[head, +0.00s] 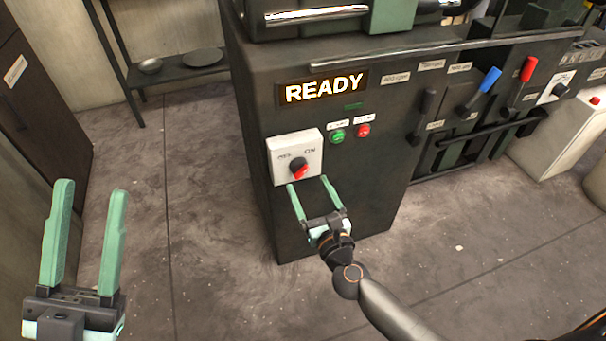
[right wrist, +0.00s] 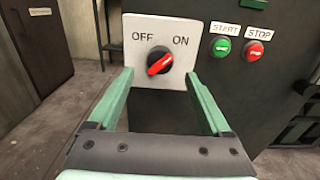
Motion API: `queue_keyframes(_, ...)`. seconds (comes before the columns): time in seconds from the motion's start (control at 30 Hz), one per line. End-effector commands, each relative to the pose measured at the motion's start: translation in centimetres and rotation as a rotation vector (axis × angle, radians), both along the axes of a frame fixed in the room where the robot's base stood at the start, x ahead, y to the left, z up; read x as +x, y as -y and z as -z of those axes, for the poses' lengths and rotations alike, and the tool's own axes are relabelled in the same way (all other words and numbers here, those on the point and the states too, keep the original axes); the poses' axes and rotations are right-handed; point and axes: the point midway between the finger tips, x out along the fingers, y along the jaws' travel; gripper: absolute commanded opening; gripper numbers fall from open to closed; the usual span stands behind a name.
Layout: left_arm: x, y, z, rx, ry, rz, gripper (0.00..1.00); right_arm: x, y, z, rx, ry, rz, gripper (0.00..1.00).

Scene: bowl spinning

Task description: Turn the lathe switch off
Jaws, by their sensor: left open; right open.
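The lathe switch is a round black knob with a red pointer (head: 299,171) on a white plate (head: 283,148) marked OFF on the left and ON on the right. In the right wrist view the knob's red bar (right wrist: 160,64) slants from lower left to upper right, its upper end toward ON. My right gripper (head: 308,183) is open and empty, just in front of and below the plate. In the right wrist view its fingertips (right wrist: 159,74) lie either side of the knob, apart from it. My left gripper (head: 91,188) is open and empty at the left, far from the switch.
The dark lathe cabinet shows a lit READY sign (head: 324,89). A green START button (head: 338,136) and red STOP button (head: 363,130) sit right of the switch. Blue (head: 490,79) and red (head: 528,69) levers stand further right. Open floor lies left of the cabinet.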

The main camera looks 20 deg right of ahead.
Motion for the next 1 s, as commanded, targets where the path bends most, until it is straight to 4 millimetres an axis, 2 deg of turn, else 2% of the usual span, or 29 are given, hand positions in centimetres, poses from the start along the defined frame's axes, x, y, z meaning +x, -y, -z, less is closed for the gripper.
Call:
queue_keyframes(0.1,0.0,0.0,0.2,-0.002,-0.002,0.000,0.47,2.1,-0.1,0.0,-0.003,0.003,0.000,0.82)
queue_keyframes(0.3,0.0,0.0,0.4,-0.004,-0.005,0.002,0.47,4.2,-0.2,0.1,-0.002,0.001,-0.001,0.82)
queue_keyframes(0.7,0.1,0.0,0.5,-0.006,-0.007,0.004,0.47,4.8,-0.2,0.1,-0.002,-0.001,-0.001,0.82)
queue_keyframes(1.0,0.1,0.0,0.5,-0.006,-0.007,0.004,0.47,4.8,-0.2,0.0,-0.002,0.000,0.000,0.49)
